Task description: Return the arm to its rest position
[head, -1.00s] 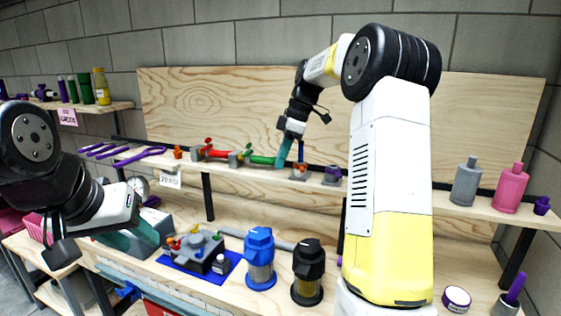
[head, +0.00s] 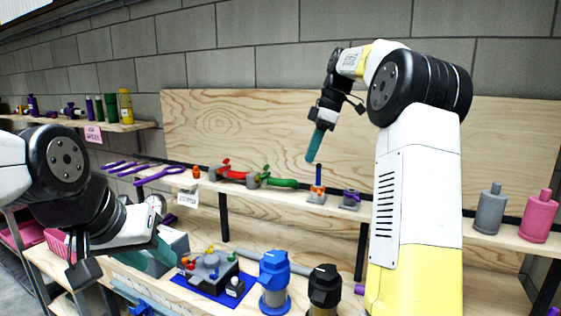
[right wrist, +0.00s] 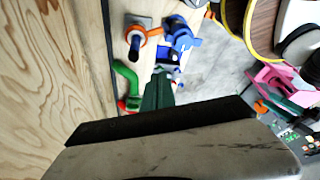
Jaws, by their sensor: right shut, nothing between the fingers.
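My right arm reaches up and over in the head view. Its gripper (head: 315,150) has teal fingers pointing down, shut and empty. It hangs in front of the wooden back panel, above the shelf and apart from the items there. In the right wrist view the shut fingers (right wrist: 158,92) show dark green with nothing between them. My left gripper (head: 158,252) is low at the left in the head view, beside the grey bin and left of the valve block. Its fingers overlap in this view, so I cannot tell if they are open.
Below the right gripper, the shelf holds an orange-and-blue peg piece (head: 317,190), a purple piece (head: 349,199) and a green-handled valve (head: 283,183). On the bench are a blue filter (head: 274,280), a black filter (head: 323,288) and a valve block (head: 208,271). Air above the shelf is free.

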